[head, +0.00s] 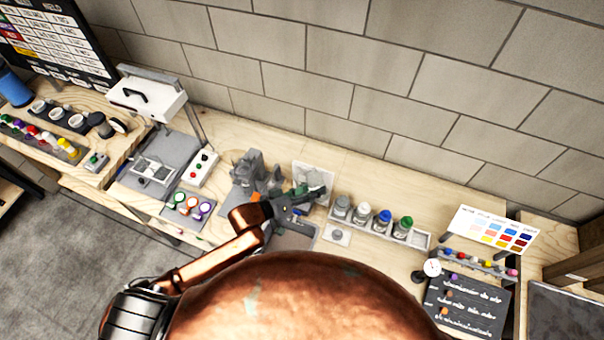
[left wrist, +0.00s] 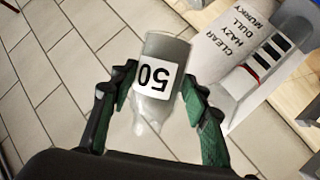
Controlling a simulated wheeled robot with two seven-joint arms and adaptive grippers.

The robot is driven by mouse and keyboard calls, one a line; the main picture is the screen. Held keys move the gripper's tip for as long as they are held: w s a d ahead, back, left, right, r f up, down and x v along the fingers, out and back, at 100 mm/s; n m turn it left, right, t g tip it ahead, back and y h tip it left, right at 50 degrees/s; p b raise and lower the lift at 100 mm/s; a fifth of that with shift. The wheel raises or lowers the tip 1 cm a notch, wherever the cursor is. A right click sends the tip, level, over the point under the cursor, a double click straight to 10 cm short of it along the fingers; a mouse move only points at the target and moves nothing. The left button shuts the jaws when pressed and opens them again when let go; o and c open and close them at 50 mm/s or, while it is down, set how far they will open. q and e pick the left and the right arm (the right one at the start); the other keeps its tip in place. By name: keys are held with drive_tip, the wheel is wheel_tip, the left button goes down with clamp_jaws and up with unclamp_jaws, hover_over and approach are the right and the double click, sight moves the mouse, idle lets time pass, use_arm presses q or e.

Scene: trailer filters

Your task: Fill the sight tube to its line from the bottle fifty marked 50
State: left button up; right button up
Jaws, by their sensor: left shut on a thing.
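The bottle marked 50 (left wrist: 154,76) has a grey upper part, a white label and a clear lower part in the left wrist view. Its number reads upside down there. My left gripper (left wrist: 157,88) is shut on it, with a green-padded finger on each side. In the head view my left gripper (head: 307,191) is over the bench near a white panel by the wall, and the bottle is hard to make out there. I cannot pick out the sight tube for certain. My right gripper is not in view.
A card reading clear, hazy, dull, murky (left wrist: 228,48) stands right of the bottle in the left wrist view. A rack (head: 420,241) of several capped bottles lies right of my gripper. A grey machine (head: 247,168) stands to its left.

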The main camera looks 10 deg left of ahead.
use_arm(q)
drive_tip(key=shift+w+a+r, duration=0.1)
drive_tip(key=shift+r, duration=0.45)
drive_tip(key=shift+f, duration=0.25)
drive_tip(key=shift+b, duration=0.3)
drive_tip(key=shift+f, duration=0.15)
drive_tip(key=shift+f+n+b, duration=0.15)
drive_tip(key=shift+n+b, duration=0.15)
drive_tip(key=shift+b, duration=0.1)
drive_tip(key=shift+f, duration=0.15)
drive_tip(key=shift+f+h+b, duration=0.1)
drive_tip(key=shift+h+b, duration=0.2)
drive_tip(key=shift+b, duration=0.1)
drive_tip(key=shift+f+n+b, duration=0.2)
drive_tip(key=shift+n+b, duration=0.1)
drive_tip(key=shift+b, duration=0.05)
